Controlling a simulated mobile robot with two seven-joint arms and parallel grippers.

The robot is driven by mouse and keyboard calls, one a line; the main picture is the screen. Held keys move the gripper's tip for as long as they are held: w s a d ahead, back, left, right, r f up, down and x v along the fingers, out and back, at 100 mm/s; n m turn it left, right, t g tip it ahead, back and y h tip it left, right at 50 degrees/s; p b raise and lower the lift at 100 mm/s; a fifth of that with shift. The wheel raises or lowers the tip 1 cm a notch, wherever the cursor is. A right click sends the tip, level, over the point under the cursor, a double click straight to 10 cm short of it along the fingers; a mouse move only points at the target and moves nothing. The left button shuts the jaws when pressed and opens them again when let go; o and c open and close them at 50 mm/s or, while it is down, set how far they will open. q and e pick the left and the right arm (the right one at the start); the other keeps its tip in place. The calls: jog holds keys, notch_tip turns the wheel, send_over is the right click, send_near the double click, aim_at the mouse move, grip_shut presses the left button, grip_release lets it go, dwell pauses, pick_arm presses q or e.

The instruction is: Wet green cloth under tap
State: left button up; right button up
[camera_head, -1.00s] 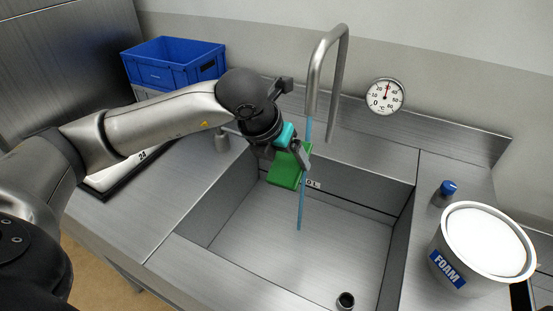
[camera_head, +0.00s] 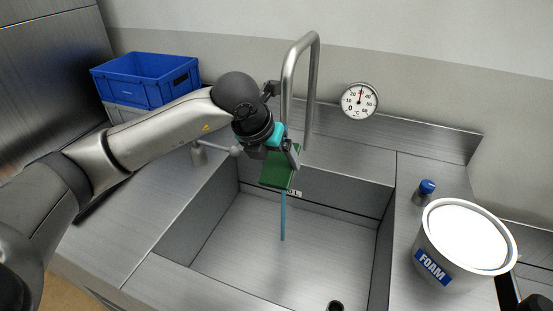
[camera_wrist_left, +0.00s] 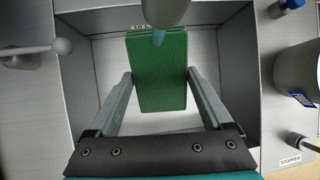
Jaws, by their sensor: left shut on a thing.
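The green cloth (camera_head: 277,171) is a folded rectangular pad held above the sink (camera_head: 265,240). My left gripper (camera_head: 292,160) is shut on it. In the left wrist view the cloth (camera_wrist_left: 158,80) sits between the two fingers of the gripper (camera_wrist_left: 160,85). The tap (camera_head: 287,85) is a tall bent steel pipe. Its spout end shows right above the cloth in the left wrist view (camera_wrist_left: 165,10). A blue water stream (camera_head: 283,215) shows below the cloth down to the sink floor, and a short blue bit meets the cloth's top edge.
A tap lever (camera_head: 222,150) stands at the sink's left rim. A blue crate (camera_head: 145,80) is at the back left. A FOAM tub (camera_head: 440,275) and a blue-capped bottle (camera_head: 424,193) stand on the right counter. A thermometer dial (camera_head: 360,101) is on the back wall.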

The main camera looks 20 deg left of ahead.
pick_arm(q)
jog(key=shift+s, duration=0.1)
jog(key=shift+s+a+f+b, duration=0.1)
jog(key=shift+s+a+b, duration=0.05)
jog(key=shift+s, duration=0.5)
jog(key=shift+s+a+b, duration=0.15)
jog(key=shift+s, duration=0.45)
jog(key=s+b, duration=0.1)
jog(key=s, duration=0.1)
jog(key=s+a, duration=0.1)
jog(key=s, duration=0.2)
jog(key=shift+s+b, duration=0.1)
jog(key=shift+b, duration=0.3)
pick_arm(e)
notch_tip(320, 180, down, 2)
jog(key=shift+f, duration=0.2)
pick_arm(q)
jog(key=s+a+r, duration=0.1)
jog(key=s+r, duration=0.3)
jog(key=s, duration=0.1)
pick_arm(e)
jog(key=shift+f, duration=0.1)
pick_arm(q)
jog(key=shift+r, duration=0.1)
pick_arm(e)
jog(key=shift+c, duration=0.4)
